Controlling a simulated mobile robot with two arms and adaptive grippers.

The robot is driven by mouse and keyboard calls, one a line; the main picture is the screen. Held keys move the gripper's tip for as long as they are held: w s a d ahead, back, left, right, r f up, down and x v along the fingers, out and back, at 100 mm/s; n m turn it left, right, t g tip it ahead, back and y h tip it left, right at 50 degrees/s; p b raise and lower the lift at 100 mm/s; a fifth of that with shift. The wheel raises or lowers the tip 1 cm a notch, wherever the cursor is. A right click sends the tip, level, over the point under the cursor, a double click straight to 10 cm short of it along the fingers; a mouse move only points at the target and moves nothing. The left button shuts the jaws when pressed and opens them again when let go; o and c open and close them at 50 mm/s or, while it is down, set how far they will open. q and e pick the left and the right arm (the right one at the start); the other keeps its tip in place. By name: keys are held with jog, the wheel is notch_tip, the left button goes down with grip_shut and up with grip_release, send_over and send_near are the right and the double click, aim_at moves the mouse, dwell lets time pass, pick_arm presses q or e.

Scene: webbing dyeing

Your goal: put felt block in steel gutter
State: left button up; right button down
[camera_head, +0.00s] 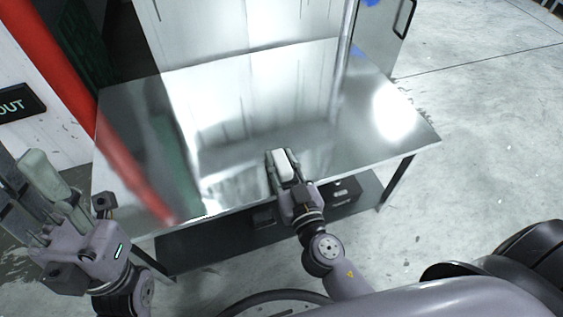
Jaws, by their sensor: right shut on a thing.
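My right gripper (282,162) is over the front part of the steel table. It is shut on a small white block, which I take to be the felt block (284,164); the fingers lie along its two sides. Whether the block touches the tabletop cannot be told. My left gripper (33,175) is at the far left, beyond the table's left edge, with its fingers pointing up and left. The gap between its fingers is unclear. I cannot make out a steel gutter in this view.
The shiny steel table (380,135) has a mostly bare top with strong reflections. A dark lower shelf (215,243) holds a black box (342,194). A red pole (55,55) and a black sign (18,104) are at left. Concrete floor is open at right.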

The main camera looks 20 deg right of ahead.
jog(key=shift+f, duration=0.15)
jog(key=c, duration=1.2)
grip_release()
jog(key=shift+c, duration=0.2)
